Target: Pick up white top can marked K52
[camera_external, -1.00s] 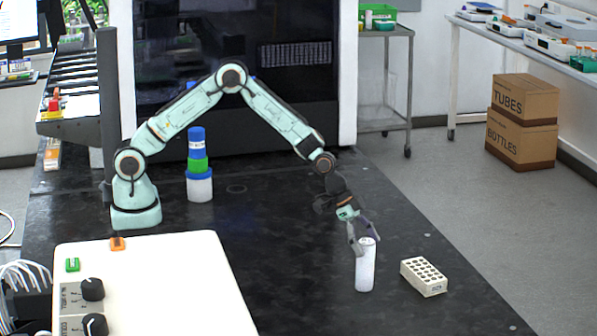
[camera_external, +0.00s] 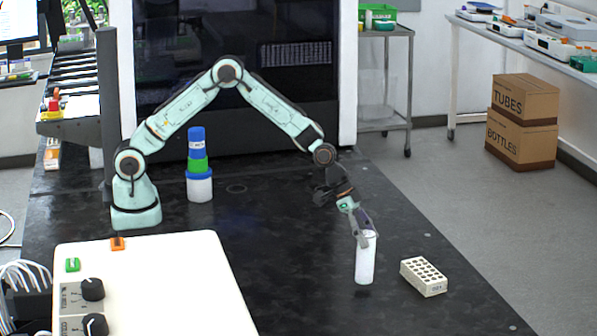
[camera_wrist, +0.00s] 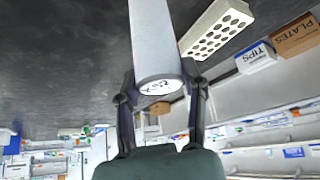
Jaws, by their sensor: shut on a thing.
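The white can (camera_external: 365,262) is upright over the black bench in the external view. In the wrist view the can (camera_wrist: 157,40) shows its white top, with a marking that looks like K52. My gripper (camera_external: 364,238) is shut on the can near its top, one finger on each side. It also shows in the wrist view (camera_wrist: 160,95). A shadow beneath the can suggests it hangs slightly above the bench.
A white rack with holes (camera_external: 424,277) stands just right of the can. A stack of blue, green and white containers (camera_external: 198,165) stands near my base. A cream panel with knobs (camera_external: 150,285) fills the front left. The bench between is clear.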

